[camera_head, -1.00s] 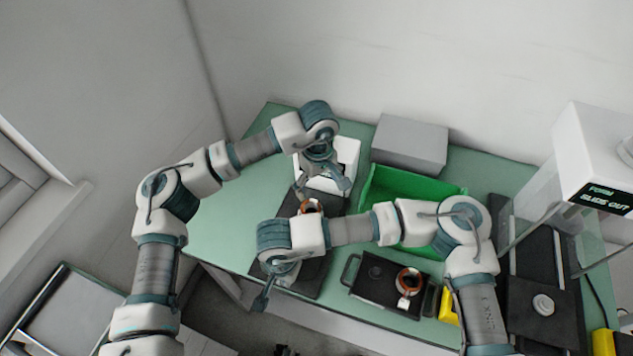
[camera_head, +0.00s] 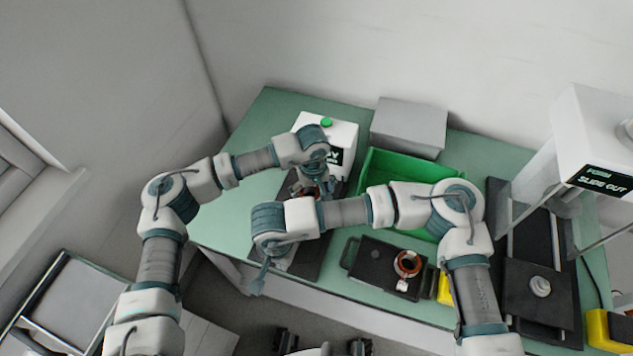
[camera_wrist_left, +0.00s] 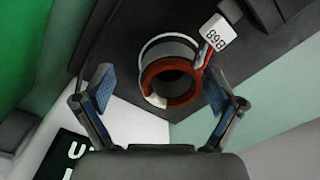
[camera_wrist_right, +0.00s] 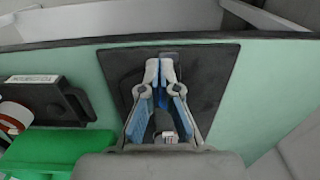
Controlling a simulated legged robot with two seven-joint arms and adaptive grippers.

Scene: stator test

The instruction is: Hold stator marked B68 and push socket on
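The stator marked B68 (camera_wrist_left: 172,82) is a copper-coloured ring with a white tag and red and white leads; it stands on a dark plate in the left wrist view. My left gripper (camera_wrist_left: 163,90) is open, one finger on each side of the stator and apart from it. In the head view my left gripper (camera_head: 322,188) is over the dark plate and mostly covers the stator. My right gripper (camera_wrist_right: 160,68) has its fingertips almost together around a small dark and blue piece, seemingly the socket (camera_wrist_right: 162,118), with a pale label. It hangs at the table's front edge (camera_head: 258,284).
A white box with a green button (camera_head: 327,122) stands behind the left gripper. A green bin (camera_head: 410,165) and a grey box (camera_head: 408,127) are behind the right arm. A black tray (camera_head: 378,268) holds another copper ring (camera_head: 407,264). A press-like fixture (camera_head: 545,285) stands at right.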

